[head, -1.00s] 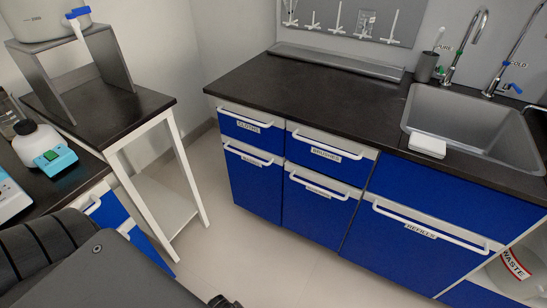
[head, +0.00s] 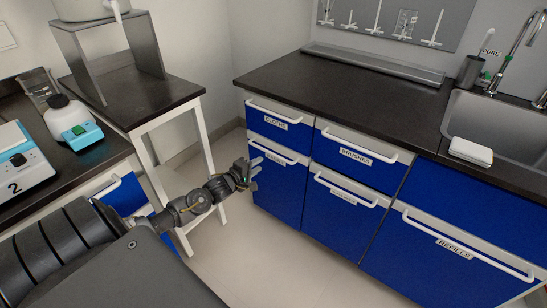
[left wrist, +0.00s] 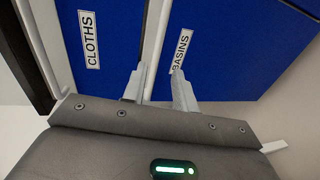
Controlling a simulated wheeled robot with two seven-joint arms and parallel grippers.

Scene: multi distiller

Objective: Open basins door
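The basins door (head: 278,190) is the blue lower-left door of the counter, under the cloths drawer (head: 281,131). It looks shut. Its white bar handle (head: 283,155) runs along its top, and its label is partly hidden in the head view. My left gripper (head: 254,171) is at the handle's left end. In the left wrist view the two fingers (left wrist: 158,88) are apart and point at the white strip (left wrist: 157,40) between the cloths and basins labels (left wrist: 181,50). I see no grip on the handle; contact cannot be told. My right gripper is not in view.
The brushes drawer (head: 355,154) and refills door (head: 450,250) are to the right. A white-legged side table (head: 130,105) stands left, close to my left arm. The black countertop (head: 340,90) overhangs the drawers. The floor (head: 270,250) before the cabinet is clear.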

